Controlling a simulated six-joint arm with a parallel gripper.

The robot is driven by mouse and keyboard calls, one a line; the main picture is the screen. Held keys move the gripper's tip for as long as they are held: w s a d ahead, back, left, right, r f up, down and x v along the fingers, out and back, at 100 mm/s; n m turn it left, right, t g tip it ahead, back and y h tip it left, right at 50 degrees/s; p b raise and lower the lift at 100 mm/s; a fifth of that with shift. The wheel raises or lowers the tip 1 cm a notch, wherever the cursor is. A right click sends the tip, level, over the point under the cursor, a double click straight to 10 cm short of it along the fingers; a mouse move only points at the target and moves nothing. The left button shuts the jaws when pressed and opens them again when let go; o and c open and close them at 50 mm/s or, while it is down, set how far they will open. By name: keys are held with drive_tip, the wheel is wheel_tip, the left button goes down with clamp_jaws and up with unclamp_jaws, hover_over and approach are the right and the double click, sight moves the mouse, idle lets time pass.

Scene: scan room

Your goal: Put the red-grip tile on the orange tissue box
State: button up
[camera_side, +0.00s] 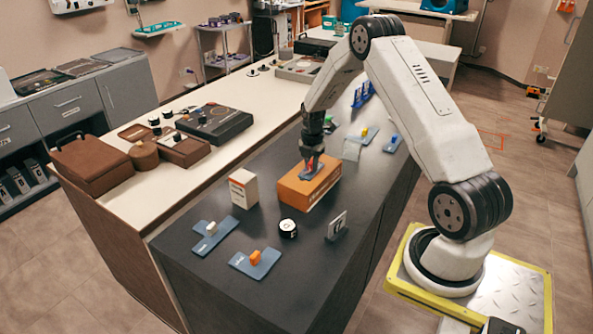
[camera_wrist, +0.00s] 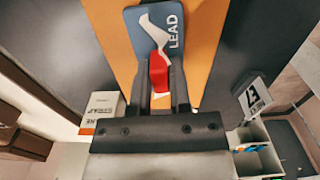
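The orange tissue box (camera_side: 296,192) stands on the dark grey counter, and its orange top (camera_wrist: 200,75) fills the middle of the wrist view. The red-grip tile is a blue-grey plate (camera_wrist: 160,28) marked LEAD with a white shape and a red grip (camera_wrist: 158,74). It is over the box top, within its edges; in the side view the tile (camera_side: 312,171) looks flat on or very close to the top. My gripper (camera_side: 311,158) points down above the box. Its fingers (camera_wrist: 160,88) lie on both sides of the red grip and appear closed on it.
A white box (camera_side: 243,188) stands left of the tissue box. A black-and-white round item (camera_side: 288,228) and a small sign (camera_side: 337,226) stand in front. Tiles with white (camera_side: 212,229), orange (camera_side: 255,259), yellow (camera_side: 364,132) and blue (camera_side: 393,142) grips lie on the counter.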

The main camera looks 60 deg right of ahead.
sight(311, 162)
drive_tip(key=o, duration=0.4)
drive_tip(key=shift+c, duration=0.2)
drive_tip(key=shift+r, duration=0.1)
wheel_tip(311, 162, up, 12)
idle(0.5)
drive_tip(key=shift+a, duration=0.1)
idle(0.4)
drive_tip(key=s+a+r+m+t, duration=0.1)
drive_tip(key=s+a+r+m, duration=0.15)
drive_tip(key=a+m, duration=1.05)
drive_tip(key=s+a+m, duration=0.2)
drive_tip(key=s+a, duration=0.3)
drive_tip(key=a, duration=0.3)
drive_tip(key=s+a+f+m+t, duration=0.1)
drive_tip(key=s+a+m, duration=0.2)
drive_tip(key=s+a, duration=0.3)
drive_tip(key=shift+a+f+t, duration=0.3)
drive_tip(key=shift+a, duration=0.6)
